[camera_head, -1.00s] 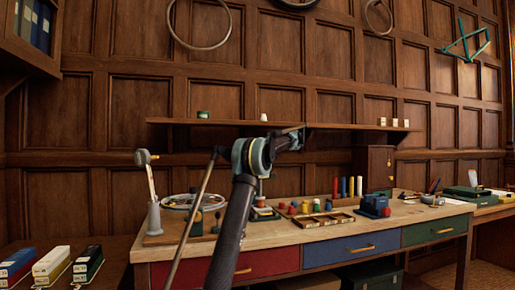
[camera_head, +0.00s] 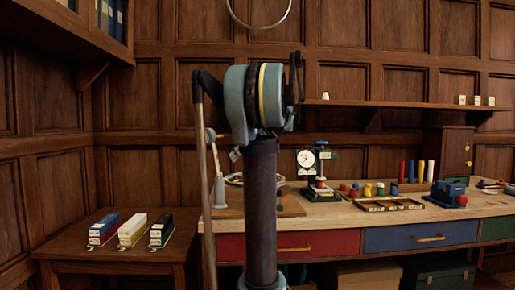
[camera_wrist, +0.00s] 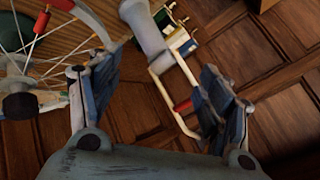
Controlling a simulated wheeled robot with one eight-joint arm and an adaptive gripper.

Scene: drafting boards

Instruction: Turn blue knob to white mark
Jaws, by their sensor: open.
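I cannot make out a blue knob or a white mark with certainty in either view. A blue block with a red part (camera_head: 447,192) sits on the workbench (camera_head: 345,213), right of my arm in the head view. In the wrist view my gripper (camera_wrist: 158,63) is open, its two blue-grey fingers apart with nothing held between them. A grey cylinder (camera_wrist: 146,28) and a pale bent rod (camera_wrist: 170,95) show beyond the gap. My arm hides part of the bench's left end in the head view.
A spoked wheel (camera_wrist: 45,70) is close to the left finger in the wrist view. A dial gauge on a stand (camera_head: 308,160), small coloured pieces and a divided tray (camera_head: 389,204) occupy the bench. A side table (camera_head: 75,251) holds several labelled blocks at left.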

